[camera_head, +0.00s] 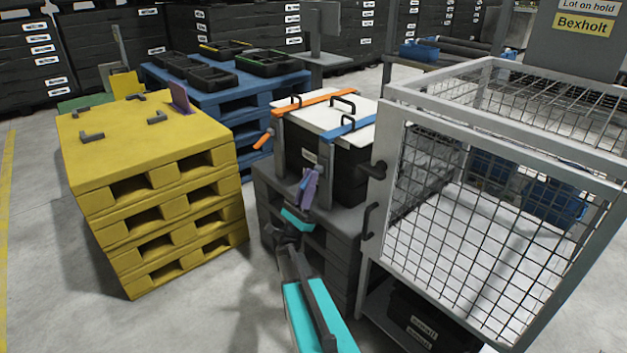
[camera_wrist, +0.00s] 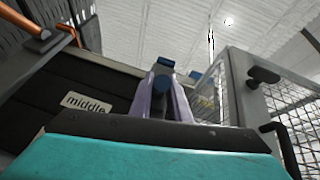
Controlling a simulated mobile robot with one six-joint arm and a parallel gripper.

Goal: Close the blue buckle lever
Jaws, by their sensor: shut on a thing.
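A black crate with a white lid (camera_head: 338,107) stands on a grey pallet stack. A blue strap (camera_head: 349,127) crosses the lid on the right, and an orange strap (camera_head: 314,97) crosses on the left. My gripper (camera_head: 311,178), with purple fingers, is at the crate's front below the blue strap. In the wrist view my gripper (camera_wrist: 164,78) is shut on the blue buckle lever (camera_wrist: 166,62), whose blue end shows between and above the fingers. The fingers hide most of the lever in the head view, so its exact angle is unclear. The orange lever (camera_head: 263,139) sticks outward.
A wire-mesh cage (camera_head: 384,185) with dark handles stands close on the right. A yellow pallet stack (camera_head: 90,150) stands at left, and a blue pallet with black trays (camera_head: 265,62) behind. Grey floor lies open between the yellow stack and the crate's pallets.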

